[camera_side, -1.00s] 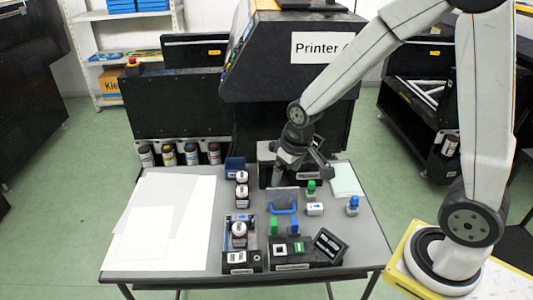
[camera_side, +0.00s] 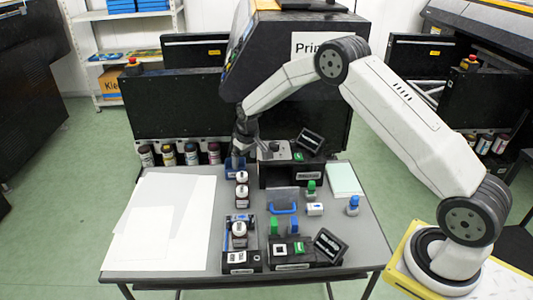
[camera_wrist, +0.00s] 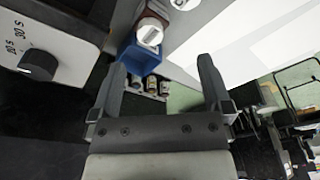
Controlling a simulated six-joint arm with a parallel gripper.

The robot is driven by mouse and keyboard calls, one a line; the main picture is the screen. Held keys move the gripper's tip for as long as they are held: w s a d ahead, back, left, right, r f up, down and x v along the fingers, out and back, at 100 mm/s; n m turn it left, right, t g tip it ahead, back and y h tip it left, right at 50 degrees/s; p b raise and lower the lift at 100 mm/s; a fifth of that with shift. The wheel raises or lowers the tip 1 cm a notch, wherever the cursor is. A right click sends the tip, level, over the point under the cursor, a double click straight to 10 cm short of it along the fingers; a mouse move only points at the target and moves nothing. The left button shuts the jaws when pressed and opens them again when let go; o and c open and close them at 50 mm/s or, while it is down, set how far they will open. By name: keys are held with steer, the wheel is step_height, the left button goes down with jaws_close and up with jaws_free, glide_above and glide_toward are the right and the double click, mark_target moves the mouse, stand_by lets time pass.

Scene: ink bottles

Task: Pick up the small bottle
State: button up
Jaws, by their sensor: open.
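Two brown bottles with white caps stand in a row on the table, a rear one (camera_side: 242,177) and a nearer one (camera_side: 242,196). Another white-capped bottle (camera_side: 239,230) stands in a holder near the front edge. I cannot tell from size which is the small bottle. My gripper (camera_side: 239,151) is open above the blue box (camera_side: 234,170), just behind the bottle row. In the wrist view, the gripper (camera_wrist: 162,66) is empty, its fingers spread. A white-capped bottle (camera_wrist: 150,34) and the blue box (camera_wrist: 131,56) show beyond the fingertips, not between them.
A black device (camera_side: 281,173) stands at the table's back, right of my gripper. Stamps, including a green one (camera_side: 311,188) and a blue one (camera_side: 353,205), stand to the right. White sheets (camera_side: 160,220) lie flat at left. Several ink bottles (camera_side: 191,155) stand behind the table.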

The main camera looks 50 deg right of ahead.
mark_target(242, 174)
steer(key=shift+w+d+f, duration=0.4)
steer(key=shift+w+f, duration=0.25)
steer(key=shift+f, duration=0.2)
steer(key=shift+w+d+f, duration=0.4)
steer(key=shift+w+f, duration=0.25)
steer(key=shift+f, duration=0.2)
steer(key=shift+w+f, duration=0.2)
steer(key=shift+f, duration=1.1)
steer(key=shift+w+d+f, duration=0.1)
steer(key=shift+w+f, duration=0.1)
steer(key=shift+f, duration=1.1)
steer(key=shift+w+f, duration=0.15)
steer(key=shift+f, duration=1.1)
steer(key=c, duration=1)
steer(key=shift+r, duration=0.15)
steer(key=shift+r, duration=4.9)
